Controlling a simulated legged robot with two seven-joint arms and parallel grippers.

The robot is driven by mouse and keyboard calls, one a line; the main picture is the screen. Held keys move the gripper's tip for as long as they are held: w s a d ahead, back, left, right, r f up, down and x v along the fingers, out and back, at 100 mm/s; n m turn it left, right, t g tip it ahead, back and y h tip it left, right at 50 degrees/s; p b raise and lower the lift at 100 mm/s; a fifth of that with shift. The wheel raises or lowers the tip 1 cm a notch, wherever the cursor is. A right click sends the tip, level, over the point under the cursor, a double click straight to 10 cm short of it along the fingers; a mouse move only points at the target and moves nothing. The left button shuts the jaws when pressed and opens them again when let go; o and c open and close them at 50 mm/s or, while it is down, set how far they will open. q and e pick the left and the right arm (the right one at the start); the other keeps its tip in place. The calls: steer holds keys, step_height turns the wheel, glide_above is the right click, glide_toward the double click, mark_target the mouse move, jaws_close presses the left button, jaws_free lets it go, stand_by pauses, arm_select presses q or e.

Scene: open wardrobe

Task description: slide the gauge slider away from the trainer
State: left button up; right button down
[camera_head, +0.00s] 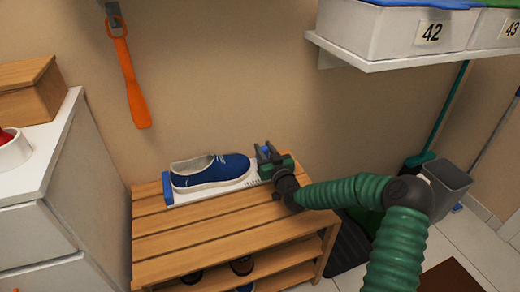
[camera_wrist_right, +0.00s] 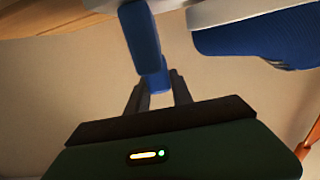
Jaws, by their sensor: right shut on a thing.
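A blue trainer (camera_head: 212,173) with a white sole sits on the white foot gauge (camera_head: 208,195) on the slatted wooden bench, its toe pointing right. My right gripper (camera_head: 266,153) is at the gauge's right end, just beyond the toe, shut on the blue gauge slider (camera_head: 263,149). In the right wrist view the slider (camera_wrist_right: 141,35) runs down between my gripper's fingers (camera_wrist_right: 158,92). The trainer (camera_wrist_right: 258,38) is beside it there, with a gap between them. My gripper hides part of the slider in the head view. My left gripper is not in view.
The bench (camera_head: 190,232) has a lower shelf with dark shoes. A white cabinet (camera_head: 40,170) stands at left. An orange shoehorn (camera_head: 131,85) hangs on the wall. A white shelf with numbered bins (camera_head: 400,27) is above right. A grey bin (camera_head: 447,181) stands at right.

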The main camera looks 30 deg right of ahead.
steer(key=c, duration=1.5)
jaws_free()
steer(key=shift+d+r, duration=0.1)
steer(key=shift+d, duration=0.2)
steer(key=o, duration=0.4)
steer(key=shift+s, duration=0.1)
steer(key=shift+s+a, duration=0.1)
steer(key=shift+s, duration=0.1)
steer(key=p+v, duration=0.7)
steer(key=v, duration=0.9)
steer(key=shift+s+a, duration=0.1)
steer(key=shift+s, duration=0.1)
